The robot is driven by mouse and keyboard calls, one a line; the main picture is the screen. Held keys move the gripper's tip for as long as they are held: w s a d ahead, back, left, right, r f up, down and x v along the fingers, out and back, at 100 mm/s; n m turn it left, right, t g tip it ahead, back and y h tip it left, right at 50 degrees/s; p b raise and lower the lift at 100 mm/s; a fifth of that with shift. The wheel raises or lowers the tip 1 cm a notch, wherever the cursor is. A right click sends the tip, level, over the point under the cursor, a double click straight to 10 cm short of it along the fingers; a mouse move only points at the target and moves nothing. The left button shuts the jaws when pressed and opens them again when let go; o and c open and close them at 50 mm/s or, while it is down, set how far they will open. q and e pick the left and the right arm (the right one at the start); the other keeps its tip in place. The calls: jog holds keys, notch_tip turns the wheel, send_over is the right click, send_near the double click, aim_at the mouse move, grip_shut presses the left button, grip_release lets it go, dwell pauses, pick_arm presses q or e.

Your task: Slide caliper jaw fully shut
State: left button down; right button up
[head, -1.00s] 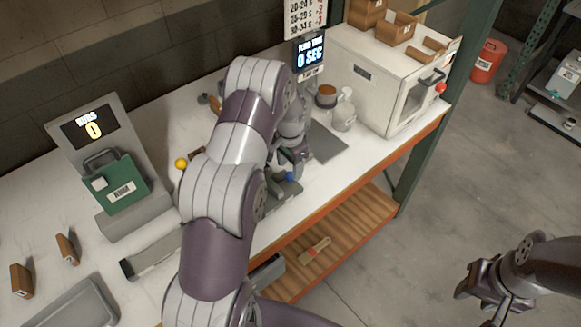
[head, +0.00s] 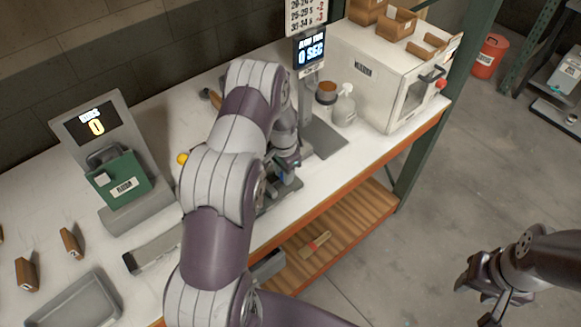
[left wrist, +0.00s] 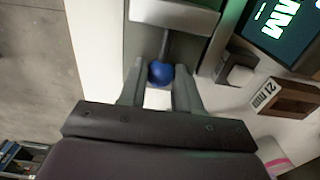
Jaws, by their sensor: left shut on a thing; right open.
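The caliper's grey body lies on the white bench, mostly hidden behind my left arm in the head view. Its blue ball knob (left wrist: 160,73) sits on a dark stem from a grey jaw block (left wrist: 174,14) in the left wrist view. My left gripper (left wrist: 158,84) is shut with its two fingers either side of the knob. In the head view my left gripper (head: 287,165) is at the front part of the bench, the knob just showing (head: 283,178). The jaw gap cannot be made out. My right gripper (head: 482,292) is open and empty, over the floor.
A block marked 21 mm (left wrist: 285,97) and a lit screen reading MM (left wrist: 283,22) are right of the knob in the left wrist view. A white oven-like box (head: 375,80) stands at the back right. A grey tray (head: 75,302) is front left.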

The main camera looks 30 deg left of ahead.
aim_at(274, 182)
pick_arm(q)
jog(key=s, duration=0.1)
jog(key=s+a, duration=0.1)
jog(key=s, duration=0.1)
jog(key=shift+a, duration=0.15)
jog(key=c, duration=0.8)
grip_release()
jog(key=shift+s+a, duration=0.1)
jog(key=shift+s, duration=0.1)
jog(key=shift+r, duration=0.15)
jog(key=shift+w+r, duration=0.15)
jog(key=shift+r, duration=0.2)
notch_tip(274, 182, up, 12)
jog(key=b, duration=0.3)
